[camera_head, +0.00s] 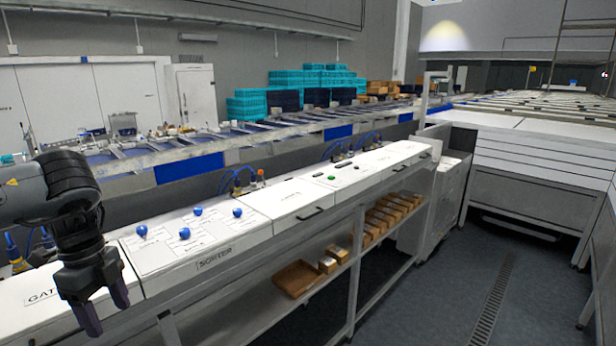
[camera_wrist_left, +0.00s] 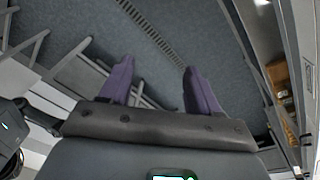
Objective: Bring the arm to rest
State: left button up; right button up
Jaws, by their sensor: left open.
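My left arm comes in from the left in the head view. My left gripper (camera_head: 106,312) hangs with its fingers down in front of the white console (camera_head: 215,262), at the end labelled "GAT". The gripper is open and holds nothing. My right gripper is not in view.
The console carries blue knobs (camera_head: 184,233) and a green button (camera_head: 331,177). Under it a shelf holds a brown tray (camera_head: 297,280) and several small boxes (camera_head: 392,211). A conveyor line runs behind. The floor (camera_head: 440,270) to the right is clear, with a drain grate (camera_head: 492,302).

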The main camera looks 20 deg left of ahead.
pick_arm(q)
jog(key=s+d+f+h, duration=0.2)
jog(key=s+d+f, duration=0.1)
jog(key=f, duration=0.6)
jog(key=s+d+f+h, duration=0.2)
jog(key=s+f+h, duration=0.15)
jog(key=f, duration=0.55)
jog(key=s+d+f+h, duration=0.2)
jog(key=s+d+f, duration=0.1)
jog(key=f, duration=0.6)
jog(key=s+d+f+t+h, duration=0.2)
jog(key=d+f, duration=0.7)
jog(key=d, duration=0.2)
jog(key=w+d+n+t+y, duration=0.35)
jog(key=d+n+t, duration=0.3)
jog(key=d, duration=0.95)
jog(key=s+a+r+n+g+y, duration=0.2)
jog(key=s+a+n+g+y, duration=0.3)
jog(key=s+a+n+y, duration=0.15)
notch_tip(320, 180, up, 15)
jog(key=p, duration=1.5)
jog(key=shift+w+y, duration=0.35)
jog(key=shift+w, duration=0.1)
